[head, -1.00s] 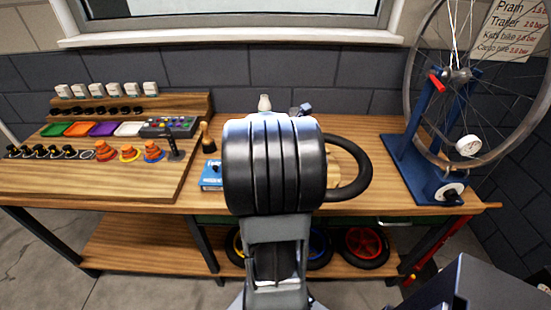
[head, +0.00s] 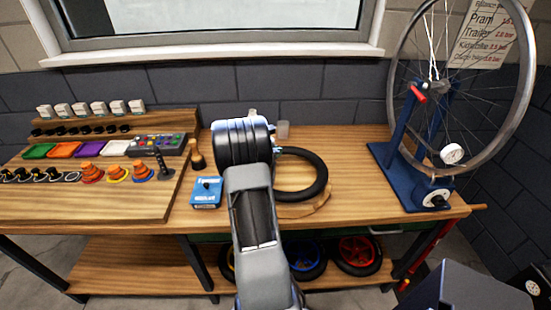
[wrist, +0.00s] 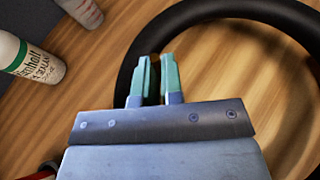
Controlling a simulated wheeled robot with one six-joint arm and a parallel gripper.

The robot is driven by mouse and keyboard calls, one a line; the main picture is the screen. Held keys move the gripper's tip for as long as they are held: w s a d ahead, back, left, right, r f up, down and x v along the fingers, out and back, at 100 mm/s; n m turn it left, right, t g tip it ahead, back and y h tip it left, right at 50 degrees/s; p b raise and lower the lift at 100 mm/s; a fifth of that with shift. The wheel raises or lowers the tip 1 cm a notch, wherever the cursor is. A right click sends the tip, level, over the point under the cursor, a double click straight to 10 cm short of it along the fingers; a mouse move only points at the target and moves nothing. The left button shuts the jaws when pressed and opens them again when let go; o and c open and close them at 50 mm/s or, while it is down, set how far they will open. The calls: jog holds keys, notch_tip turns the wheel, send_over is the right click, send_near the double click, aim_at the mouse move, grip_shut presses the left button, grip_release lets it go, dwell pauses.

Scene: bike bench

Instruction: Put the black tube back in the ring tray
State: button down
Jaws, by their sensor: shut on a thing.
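The black tube (head: 322,185) is a thick ring over the right-middle of the bench in the head view. Its left part is hidden behind my arm. In the wrist view the tube (wrist: 215,14) curves across the top and down the left side to my gripper (wrist: 156,75). The teal fingers are shut on the tube's near-left side. A tan rounded board (head: 305,209) shows under the tube's lower edge; I cannot tell whether it is the ring tray, or whether the tube touches it.
A blue box (head: 206,192) and a wooden-handled tool (head: 196,158) stand left of my arm. A white bottle (wrist: 30,58) lies close by in the wrist view. A blue wheel stand (head: 400,180) is at the right. Bare bench lies between tube and stand.

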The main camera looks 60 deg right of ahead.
jog(key=shift+w+d+f, duration=0.1)
jog(key=shift+w+f, duration=0.15)
jog(key=shift+f, duration=0.1)
jog(key=shift+f+p, duration=0.3)
jog(key=shift+f, duration=1.2)
jog(key=shift+f, duration=0.15)
jog(key=c, duration=1.3)
grip_release()
jog(key=shift+o, duration=0.2)
